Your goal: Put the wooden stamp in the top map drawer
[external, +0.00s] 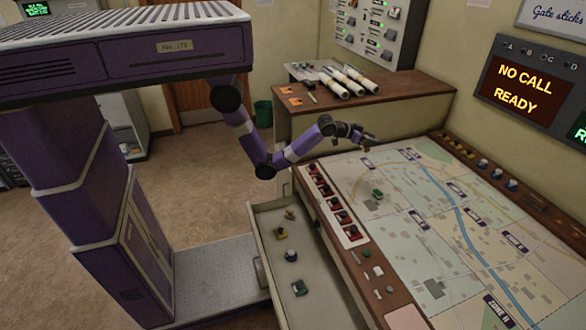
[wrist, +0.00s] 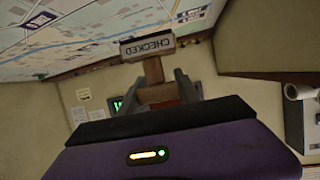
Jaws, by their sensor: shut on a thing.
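The wooden stamp (wrist: 152,70) is in my gripper in the wrist view, its block marked CHECKED sticking out beyond the fingers. My gripper (wrist: 160,86) is shut on its wooden part. In the external view my gripper (external: 366,138) is above the far left corner of the map table, near the wooden counter; the stamp is too small to make out clearly there. The map drawer (external: 262,229) is pulled out at the left side of the map table. Several small things lie in it, among them a yellow one, a dark blue one and a green one.
The map table (external: 400,185) carries a row of red-and-black switches (external: 335,205) along its left edge and a small green object (external: 377,194). A wooden counter (external: 410,88) with rolled papers (external: 345,82) stands behind. Bare drawer floor shows between the small things.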

